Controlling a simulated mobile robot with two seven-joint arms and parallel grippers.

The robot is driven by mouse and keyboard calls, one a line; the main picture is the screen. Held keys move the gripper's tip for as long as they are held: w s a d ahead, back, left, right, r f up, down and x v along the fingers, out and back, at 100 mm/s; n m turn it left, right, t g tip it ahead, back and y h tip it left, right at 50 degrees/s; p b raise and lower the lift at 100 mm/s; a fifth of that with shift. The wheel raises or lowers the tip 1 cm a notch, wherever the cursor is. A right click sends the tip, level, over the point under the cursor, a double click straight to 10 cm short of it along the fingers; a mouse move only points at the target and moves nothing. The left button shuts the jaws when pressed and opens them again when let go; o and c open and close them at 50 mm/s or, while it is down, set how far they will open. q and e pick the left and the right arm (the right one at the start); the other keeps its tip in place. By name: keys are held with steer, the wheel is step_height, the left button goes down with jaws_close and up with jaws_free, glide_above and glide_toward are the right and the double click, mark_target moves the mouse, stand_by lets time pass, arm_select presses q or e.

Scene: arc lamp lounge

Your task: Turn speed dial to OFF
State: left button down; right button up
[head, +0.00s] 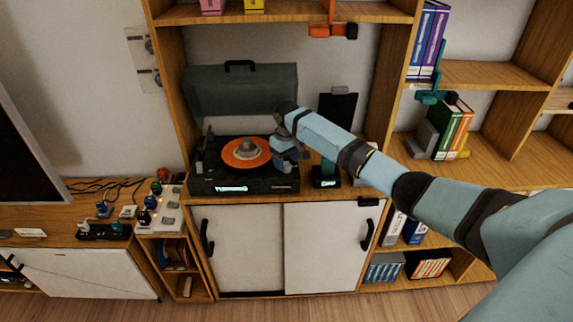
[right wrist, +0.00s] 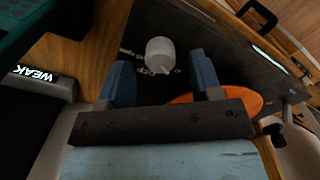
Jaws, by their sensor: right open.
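The turntable (head: 215,180) stands in the middle shelf bay with its dark lid (head: 240,90) raised. An orange record (head: 240,163) lies on its platter, and a lit label is on its front. My right gripper (head: 289,158) is over the turntable's right side and hides the dial in the head view. In the right wrist view, the white round speed dial (right wrist: 160,54) has a small pointer and printed marks beside it, too small to read. My open right gripper (right wrist: 162,72) has one blue finger toward each side of the dial; I cannot tell whether they touch it. My left gripper is out of view.
A dark device with a lit label (head: 326,182) stands right of the turntable; in the wrist view a label (right wrist: 35,75) reads WEAK. A dark upright panel (head: 338,108) is behind it. Shelf posts bound the bay, and a white cabinet (head: 245,250) is below.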

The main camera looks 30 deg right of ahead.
steer(key=shift+f, duration=0.95)
steer(key=c, duration=0.9)
steer(key=shift+r+m+p, duration=0.25)
steer(key=shift+m+p, duration=0.05)
steer(key=shift+p, duration=0.4)
steer(key=m+p, duration=0.7)
steer(key=p, duration=0.3)
steer(key=shift+a+r+p, duration=0.1)
steer(key=shift+p, duration=0.2)
steer(key=shift+m+p, duration=0.9)
steer(key=shift+m, duration=0.3)
steer(key=shift+f+m+p, duration=0.2)
steer(key=shift+m+p, duration=0.35)
steer(key=shift+m, duration=0.25)
